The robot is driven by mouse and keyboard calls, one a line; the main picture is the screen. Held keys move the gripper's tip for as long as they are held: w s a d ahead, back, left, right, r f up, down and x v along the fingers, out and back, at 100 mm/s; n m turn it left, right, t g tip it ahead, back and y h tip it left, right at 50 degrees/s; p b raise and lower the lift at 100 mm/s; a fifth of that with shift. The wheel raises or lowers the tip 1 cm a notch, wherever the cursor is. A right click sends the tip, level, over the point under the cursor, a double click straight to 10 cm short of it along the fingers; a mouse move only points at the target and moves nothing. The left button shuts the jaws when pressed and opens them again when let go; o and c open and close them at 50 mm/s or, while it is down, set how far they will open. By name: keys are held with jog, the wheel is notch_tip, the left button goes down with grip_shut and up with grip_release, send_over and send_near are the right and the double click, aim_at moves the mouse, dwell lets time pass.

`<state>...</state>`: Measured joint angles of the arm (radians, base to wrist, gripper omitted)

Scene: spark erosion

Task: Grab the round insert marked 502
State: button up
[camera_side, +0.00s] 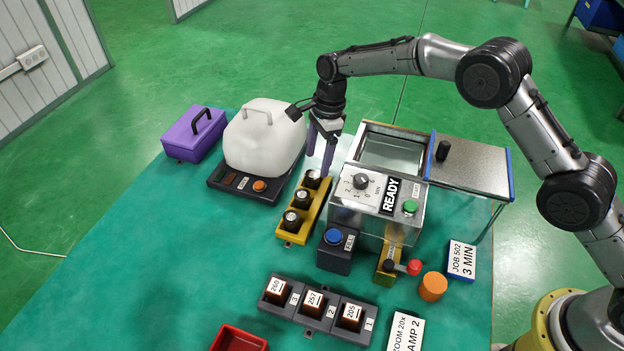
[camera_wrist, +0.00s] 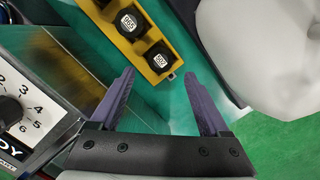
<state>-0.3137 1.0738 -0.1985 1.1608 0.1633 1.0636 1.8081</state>
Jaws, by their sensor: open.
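A yellow rack (camera_side: 285,236) holds three round dark inserts with white labels: a far one (camera_side: 312,178), a middle one (camera_side: 302,198) and a near one (camera_side: 291,220). Their marks are too small or blurred for me to tell surely which is 502. The wrist view shows the yellow rack (camera_wrist: 161,72) with two inserts, the end one (camera_wrist: 159,57) and its neighbour (camera_wrist: 127,22). My gripper (camera_side: 320,162) is open and empty, purple fingers pointing down above the far end of the rack. In the wrist view the end insert lies between and beyond my fingertips (camera_wrist: 160,73).
The machine box with dial and READY sign (camera_side: 375,200) stands close right of the rack. A white-covered device (camera_side: 262,138) is close left, with a purple box (camera_side: 192,140) beyond. A dark tray (camera_side: 313,325) with square blocks and a red bin (camera_side: 238,340) lie in front.

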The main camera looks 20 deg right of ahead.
aim_at(312, 174)
jog(key=f, duration=0.2)
jog(key=a+f, duration=0.1)
jog(key=f, duration=0.1)
jog(key=shift+a, duration=0.15)
grip_shut()
